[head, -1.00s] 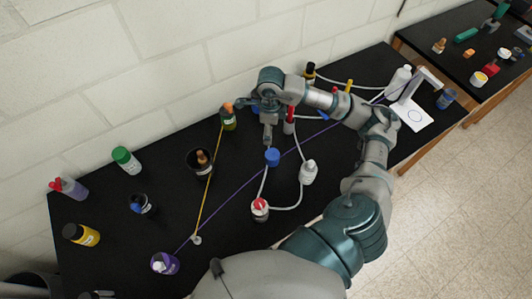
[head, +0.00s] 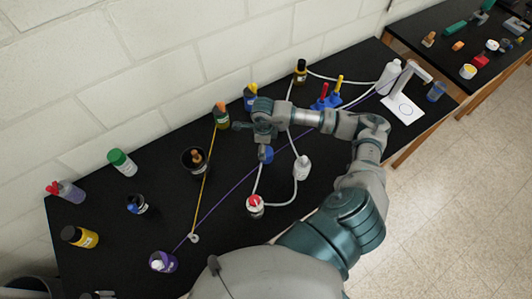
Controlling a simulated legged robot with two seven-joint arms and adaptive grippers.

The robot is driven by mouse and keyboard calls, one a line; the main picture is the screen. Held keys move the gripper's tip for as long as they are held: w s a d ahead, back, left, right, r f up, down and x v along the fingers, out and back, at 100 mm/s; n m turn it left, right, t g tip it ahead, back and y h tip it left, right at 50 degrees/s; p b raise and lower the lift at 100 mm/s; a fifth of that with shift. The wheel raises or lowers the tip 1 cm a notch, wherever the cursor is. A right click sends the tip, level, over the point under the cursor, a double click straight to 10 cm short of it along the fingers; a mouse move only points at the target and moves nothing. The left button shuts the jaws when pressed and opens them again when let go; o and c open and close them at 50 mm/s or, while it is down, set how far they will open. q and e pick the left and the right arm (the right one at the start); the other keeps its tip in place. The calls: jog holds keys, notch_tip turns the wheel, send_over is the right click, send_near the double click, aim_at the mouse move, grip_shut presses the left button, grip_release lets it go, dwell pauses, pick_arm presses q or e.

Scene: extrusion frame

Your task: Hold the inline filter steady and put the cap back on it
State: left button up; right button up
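My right arm reaches in from the lower right, and its gripper (head: 265,146) points down right at a small blue piece (head: 266,156), which looks like a cap. The fingers overlap the blue piece in this view; I cannot tell whether they touch or grip it. A white bottle-shaped body (head: 302,168) with tubing at it, perhaps the inline filter, stands upright to the right. A white piece with a red top (head: 255,204) stands in the tubing closer to me. Which piece is the filter is not certain. My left gripper is not in view.
White tubing loops over the black table (head: 225,225) around these pieces. Several bottles and a dark cup (head: 195,158) stand left. A white stand (head: 405,105) is at the right.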

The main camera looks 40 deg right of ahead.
dwell(0.3)
jog(key=shift+s+f+p, duration=0.15)
jog(key=shift+f+p, duration=0.15)
jog(key=shift+f, duration=1.05)
jog(key=shift+s+f+p, duration=0.15)
jog(key=shift+f+p, duration=0.15)
jog(key=shift+f, duration=1)
jog(key=c, duration=0.9)
